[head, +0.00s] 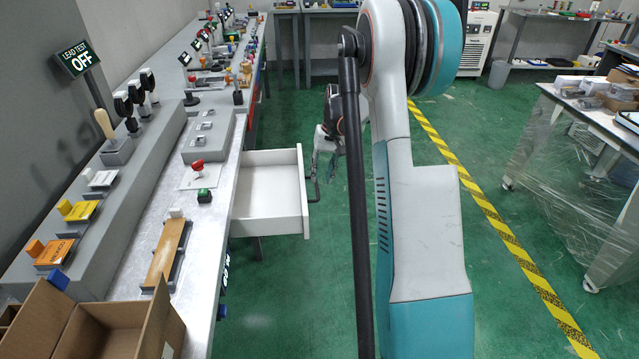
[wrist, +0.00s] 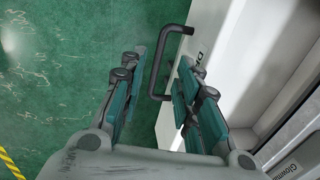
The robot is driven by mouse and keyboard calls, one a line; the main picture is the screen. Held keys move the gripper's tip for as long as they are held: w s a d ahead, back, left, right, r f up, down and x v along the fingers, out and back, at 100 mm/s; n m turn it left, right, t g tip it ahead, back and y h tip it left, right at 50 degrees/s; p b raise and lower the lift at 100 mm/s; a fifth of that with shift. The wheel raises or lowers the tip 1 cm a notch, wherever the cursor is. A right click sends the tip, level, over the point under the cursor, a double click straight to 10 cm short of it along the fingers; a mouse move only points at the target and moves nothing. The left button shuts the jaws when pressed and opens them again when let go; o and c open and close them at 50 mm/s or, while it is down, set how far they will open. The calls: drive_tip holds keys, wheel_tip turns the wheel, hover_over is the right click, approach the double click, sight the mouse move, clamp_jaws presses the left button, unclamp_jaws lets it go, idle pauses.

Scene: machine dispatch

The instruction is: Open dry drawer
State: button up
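A white drawer (head: 268,208) stands pulled out from the side of the long workbench, and the inside that shows looks empty. A dark bar handle (head: 314,178) is on its front face. In the wrist view the drawer front (wrist: 203,35) carries partly hidden lettering that starts with "D". My gripper (head: 322,150) is just in front of the drawer front, partly hidden by my arm. In the wrist view my gripper (wrist: 160,68) has its fingers apart. The handle (wrist: 170,60) shows in the gap between them, and I see no finger closed on it.
A wrapped table (head: 560,100) stands at the right. Green floor (head: 290,290) is clear in front of the drawer.

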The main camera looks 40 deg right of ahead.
wheel_tip(320, 180, up, 6)
drive_tip(key=shift+s+d, duration=0.3)
drive_tip(key=shift+d, duration=0.15)
